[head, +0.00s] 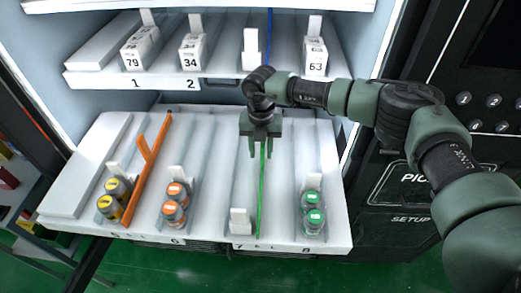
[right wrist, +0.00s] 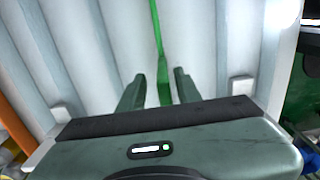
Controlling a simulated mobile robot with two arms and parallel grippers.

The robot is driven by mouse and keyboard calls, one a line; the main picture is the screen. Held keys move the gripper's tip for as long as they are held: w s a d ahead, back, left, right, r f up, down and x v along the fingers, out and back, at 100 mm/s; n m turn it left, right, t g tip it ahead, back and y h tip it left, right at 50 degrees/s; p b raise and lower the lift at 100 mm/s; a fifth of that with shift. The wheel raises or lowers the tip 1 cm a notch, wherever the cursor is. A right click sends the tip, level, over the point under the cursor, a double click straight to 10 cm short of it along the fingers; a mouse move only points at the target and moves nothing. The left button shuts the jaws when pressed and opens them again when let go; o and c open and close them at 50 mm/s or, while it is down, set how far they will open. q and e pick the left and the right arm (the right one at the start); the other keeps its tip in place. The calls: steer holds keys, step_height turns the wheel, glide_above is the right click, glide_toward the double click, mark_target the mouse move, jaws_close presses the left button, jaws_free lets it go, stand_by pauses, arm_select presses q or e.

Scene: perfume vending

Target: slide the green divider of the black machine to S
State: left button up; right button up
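The thin green divider (head: 261,196) stands on the lower shelf (head: 215,226) of the black machine (head: 398,195), running front to back between lanes 7 and 8. My right gripper (head: 263,152) is above the rear part of the divider, pointing down. In the right wrist view the divider (right wrist: 161,72) runs between the two separated fingers (right wrist: 158,92), with gaps on both sides. The fingers look open and not closed on it. Small marks on the shelf's front edge are too small to read, so I cannot pick out S. My left gripper is not in view.
Green-capped bottles (head: 312,212) stand to the divider's right, a white pusher (head: 240,221) to its left. Orange-capped bottles (head: 175,203), an orange divider (head: 147,167) and yellow-capped bottles (head: 113,199) are farther left. The upper shelf (head: 215,84) holds white boxes.

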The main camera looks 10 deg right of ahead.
step_height(320, 180, up, 8)
steer(key=b, duration=0.2)
steer(key=shift+f, duration=0.15)
steer(key=shift+a, duration=0.1)
